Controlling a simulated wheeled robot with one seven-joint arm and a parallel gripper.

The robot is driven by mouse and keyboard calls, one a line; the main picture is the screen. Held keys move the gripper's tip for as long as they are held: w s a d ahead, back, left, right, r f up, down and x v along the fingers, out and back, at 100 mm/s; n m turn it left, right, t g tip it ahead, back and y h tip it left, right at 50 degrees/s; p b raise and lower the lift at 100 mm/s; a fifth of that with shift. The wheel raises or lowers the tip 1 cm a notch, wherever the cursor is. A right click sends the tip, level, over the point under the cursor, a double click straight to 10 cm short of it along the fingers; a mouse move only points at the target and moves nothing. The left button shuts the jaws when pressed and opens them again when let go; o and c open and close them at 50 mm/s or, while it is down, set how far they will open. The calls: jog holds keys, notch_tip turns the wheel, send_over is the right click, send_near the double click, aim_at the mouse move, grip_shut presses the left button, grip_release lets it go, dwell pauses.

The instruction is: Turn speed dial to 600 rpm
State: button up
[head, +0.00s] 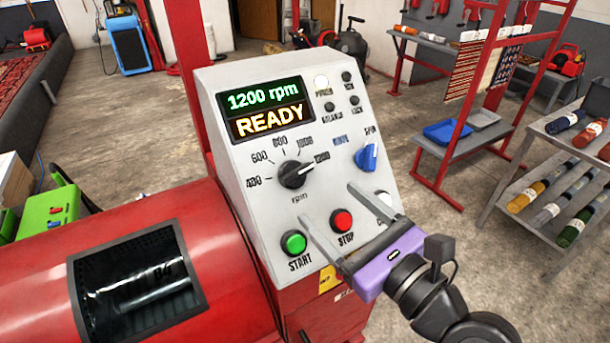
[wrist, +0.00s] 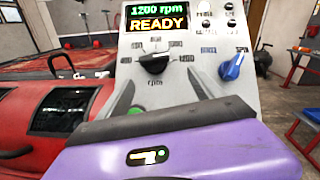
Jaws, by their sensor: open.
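The speed dial (head: 295,174) is a black knob on the grey panel (head: 240,180). Its white pointer is turned to the 1200 mark, up and to the right. Labels from 400 to 1200 fan around it, with 600 at its upper left. The display (head: 265,108) reads 1200 rpm and READY. The dial also shows in the wrist view (wrist: 156,58). My gripper (head: 335,207) is open and empty in front of the panel, its two fingers spread toward it, to the lower right of the dial and apart from it.
A blue knob (head: 367,157) sits right of the dial. A green START button (head: 293,243) and a red STOP button (head: 341,220) lie below it, close to my fingers. The red machine drum (head: 50,270) is at the left. A shelf with bottles (head: 530,195) stands at the right.

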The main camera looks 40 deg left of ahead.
aim_at(301, 177)
jog(key=shift+g, duration=0.4)
jog(key=x, duration=0.3)
jog(key=r+x, duration=0.1)
jog(key=x, duration=0.4)
jog(key=shift+s+a+r, duration=0.3)
jog(key=shift+a, duration=0.15)
jog(key=shift+c, duration=0.5)
jog(key=c, duration=1.3)
